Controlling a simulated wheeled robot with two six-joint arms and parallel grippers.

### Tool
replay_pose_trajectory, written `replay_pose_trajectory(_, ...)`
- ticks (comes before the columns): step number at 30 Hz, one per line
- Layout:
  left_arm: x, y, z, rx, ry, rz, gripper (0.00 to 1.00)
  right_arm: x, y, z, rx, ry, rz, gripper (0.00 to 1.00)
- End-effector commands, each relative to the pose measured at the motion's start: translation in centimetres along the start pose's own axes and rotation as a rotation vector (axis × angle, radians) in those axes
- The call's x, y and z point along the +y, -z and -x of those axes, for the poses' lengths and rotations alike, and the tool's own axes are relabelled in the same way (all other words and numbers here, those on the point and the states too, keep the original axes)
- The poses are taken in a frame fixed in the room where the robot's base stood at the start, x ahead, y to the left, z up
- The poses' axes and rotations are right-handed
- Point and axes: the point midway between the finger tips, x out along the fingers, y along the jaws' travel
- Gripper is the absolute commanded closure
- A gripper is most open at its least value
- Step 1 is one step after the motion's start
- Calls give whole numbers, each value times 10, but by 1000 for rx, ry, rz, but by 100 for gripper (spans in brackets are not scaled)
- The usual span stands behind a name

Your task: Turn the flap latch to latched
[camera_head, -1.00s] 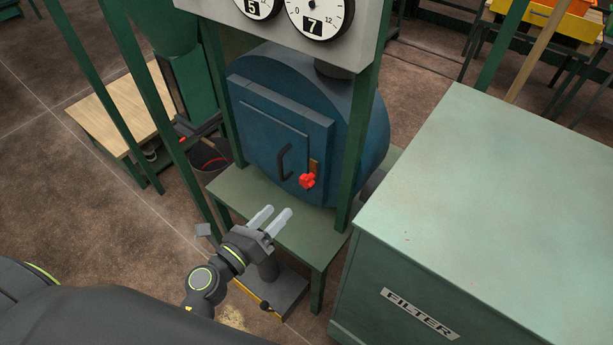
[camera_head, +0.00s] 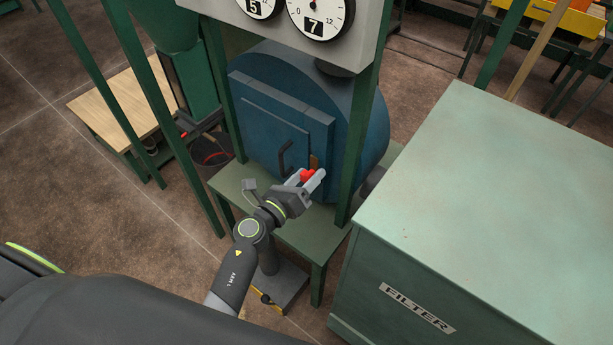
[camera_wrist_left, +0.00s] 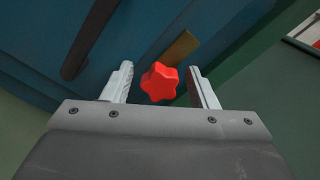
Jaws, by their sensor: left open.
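The flap latch has a red star-shaped knob (camera_head: 307,175) on a brass-coloured plate (camera_head: 315,162), at the right edge of the blue flap door (camera_head: 270,125). My left gripper (camera_head: 306,178) is at the knob, its fingers on either side. In the left wrist view the open jaws (camera_wrist_left: 160,85) straddle the red knob (camera_wrist_left: 159,82), with a gap visible on each side. The brass plate (camera_wrist_left: 180,50) slants up to the right behind the knob there. In the head view the fingers hide part of the knob. My right gripper is not in view.
A dark handle (camera_head: 286,158) stands out from the door left of the knob. Green frame posts (camera_head: 358,150) flank the blue drum. A green stand (camera_head: 235,185) lies below. A large green FILTER cabinet (camera_head: 480,210) is close on the right.

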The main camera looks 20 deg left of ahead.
Motion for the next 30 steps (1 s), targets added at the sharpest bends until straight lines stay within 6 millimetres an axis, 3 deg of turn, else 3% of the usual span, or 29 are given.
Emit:
replay_pose_trajectory(2,0,0,0,0,0,0,47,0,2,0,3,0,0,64)
replay_pose_trajectory(12,0,0,0,0,0,0,90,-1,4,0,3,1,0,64)
replay_pose_trajectory(23,0,-1,0,0,0,46,90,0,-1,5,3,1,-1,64)
replay_pose_trajectory(30,-1,-2,0,-1,0,193,90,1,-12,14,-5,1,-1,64)
